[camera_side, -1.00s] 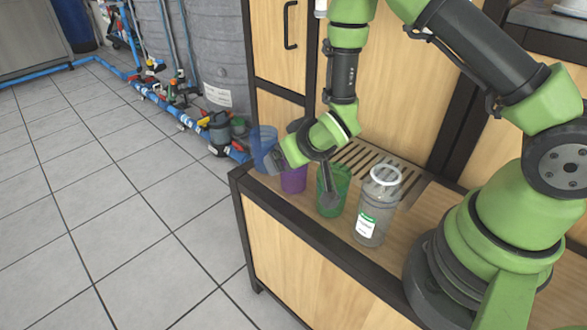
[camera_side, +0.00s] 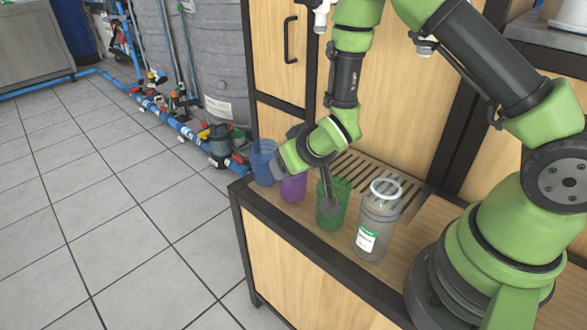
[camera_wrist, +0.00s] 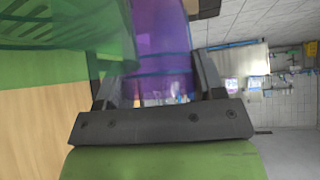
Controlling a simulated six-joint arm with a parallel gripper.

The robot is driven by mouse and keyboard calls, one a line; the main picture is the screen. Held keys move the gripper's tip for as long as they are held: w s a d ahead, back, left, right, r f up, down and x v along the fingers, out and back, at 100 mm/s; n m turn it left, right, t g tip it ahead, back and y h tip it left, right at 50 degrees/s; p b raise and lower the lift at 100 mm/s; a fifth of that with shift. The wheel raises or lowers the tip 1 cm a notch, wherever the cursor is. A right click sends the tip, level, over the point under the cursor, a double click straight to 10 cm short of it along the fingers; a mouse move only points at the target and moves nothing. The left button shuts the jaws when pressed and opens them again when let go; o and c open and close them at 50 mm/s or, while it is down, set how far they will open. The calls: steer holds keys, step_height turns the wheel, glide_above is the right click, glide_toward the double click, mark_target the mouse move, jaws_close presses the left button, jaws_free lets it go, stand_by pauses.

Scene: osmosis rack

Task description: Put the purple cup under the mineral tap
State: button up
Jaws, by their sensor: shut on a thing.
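The purple cup (camera_side: 293,188) stands at the counter's front edge in the side view, partly hidden by my gripper (camera_side: 284,172). In the wrist view, the translucent purple cup (camera_wrist: 162,45) is between the two jaws of my gripper (camera_wrist: 160,88), which is shut on it. A white tap fitting (camera_side: 320,15) shows at the top of the side view, beside my arm. I cannot tell whether it is the mineral tap.
A blue cup (camera_side: 263,165) stands left of the purple cup. A green cup (camera_side: 332,208) stands close on its right, then a clear labelled jar (camera_side: 377,225). A slotted drain grate (camera_side: 368,172) lies behind them. Cabinet doors (camera_side: 400,100) rise behind.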

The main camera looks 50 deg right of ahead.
step_height(320, 180, up, 8)
steer(key=s+d+r+m+g+h, duration=0.1)
steer(key=s+d+m+g+h, duration=0.15)
steer(key=d+m, duration=0.45)
steer(key=s+d+r+m+g+h, duration=0.1)
steer(key=s+d+m+g+h, duration=0.1)
steer(key=d+m+g+h, duration=0.35)
steer(key=s+d+f+m+g+y, duration=0.1)
steer(key=s+d+m+g+y, duration=0.3)
steer(key=s+m, duration=0.55)
steer(key=shift+m+g+h, duration=0.5)
steer(key=shift+m, duration=0.1)
steer(key=shift+a+f, duration=0.25)
steer(key=shift+f, duration=1.45)
steer(key=shift+a+f, duration=0.2)
steer(key=shift+f, duration=1.55)
steer(key=shift+a+f, duration=0.25)
steer(key=shift+f, duration=1.45)
steer(key=shift+f, duration=0.1)
